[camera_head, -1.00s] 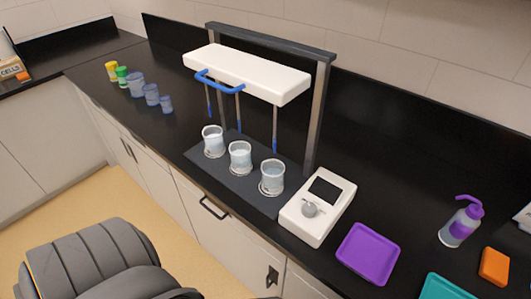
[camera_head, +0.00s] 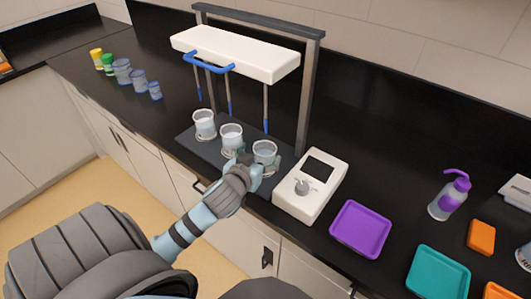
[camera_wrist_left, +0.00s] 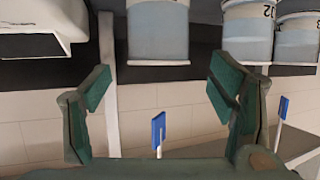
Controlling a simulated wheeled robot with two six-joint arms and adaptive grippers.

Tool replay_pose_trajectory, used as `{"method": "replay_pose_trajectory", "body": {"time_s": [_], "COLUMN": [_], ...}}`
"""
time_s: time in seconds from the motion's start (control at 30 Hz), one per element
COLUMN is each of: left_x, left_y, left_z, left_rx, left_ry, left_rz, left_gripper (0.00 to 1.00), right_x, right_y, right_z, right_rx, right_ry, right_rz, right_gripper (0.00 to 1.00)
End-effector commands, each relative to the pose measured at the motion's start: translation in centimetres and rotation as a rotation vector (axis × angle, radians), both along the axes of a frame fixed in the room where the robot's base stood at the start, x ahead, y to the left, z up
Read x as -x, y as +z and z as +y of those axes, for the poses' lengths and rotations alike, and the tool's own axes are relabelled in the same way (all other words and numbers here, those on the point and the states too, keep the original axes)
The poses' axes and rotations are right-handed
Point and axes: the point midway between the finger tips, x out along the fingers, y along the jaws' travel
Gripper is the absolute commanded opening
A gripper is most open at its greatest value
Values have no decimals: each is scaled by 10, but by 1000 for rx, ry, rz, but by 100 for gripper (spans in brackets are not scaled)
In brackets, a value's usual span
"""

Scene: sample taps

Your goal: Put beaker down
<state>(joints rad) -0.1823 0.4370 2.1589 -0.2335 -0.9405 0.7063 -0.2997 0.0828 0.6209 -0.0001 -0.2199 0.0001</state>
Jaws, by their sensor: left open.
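Three clear beakers stand upright in a row on the dark mat (camera_head: 185,136) under the white stirrer head (camera_head: 235,54): a left one (camera_head: 204,123), a middle one (camera_head: 231,138) and a right one (camera_head: 265,150). My left gripper (camera_head: 253,167) is at the front of the right beaker and partly hides its lower part. In the left wrist view, which looks upside down, the open green fingers (camera_wrist_left: 162,88) have a beaker (camera_wrist_left: 158,32) ahead of the gap between them. I cannot tell whether they touch it. My right gripper is not in view.
A white control box (camera_head: 310,190) stands close right of the mat. Stirrer rods hang above the beakers from a blue-handled head. A purple tray (camera_head: 360,229), teal tray (camera_head: 438,272), wash bottle (camera_head: 450,197) and orange block (camera_head: 481,237) are right. Blue cups (camera_head: 139,80) stand left.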

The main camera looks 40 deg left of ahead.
Motion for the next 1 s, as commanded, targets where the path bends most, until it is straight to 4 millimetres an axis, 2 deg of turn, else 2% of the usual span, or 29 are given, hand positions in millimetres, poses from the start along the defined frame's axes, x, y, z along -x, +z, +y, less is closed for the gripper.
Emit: {"method": "replay_pose_trajectory", "body": {"time_s": [0.3,0.57,0.9,0.97,1.0], "left_x": [-45,-50,-50,-50,-50], "left_y": [-25,-26,-26,-26,-26], "left_z": [13,15,15,14,14], "left_rx": [2,0,1,0,0], "left_ry": [-1,-2,-2,-2,-2], "left_rz": [1,1,2,1,1], "left_gripper": [77,76,21,14,14], "right_x": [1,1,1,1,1], "right_y": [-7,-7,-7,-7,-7], "right_z": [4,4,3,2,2], "right_rx": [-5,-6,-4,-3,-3], "right_ry": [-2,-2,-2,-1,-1], "right_rz": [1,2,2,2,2], "right_gripper": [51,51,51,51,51]}}
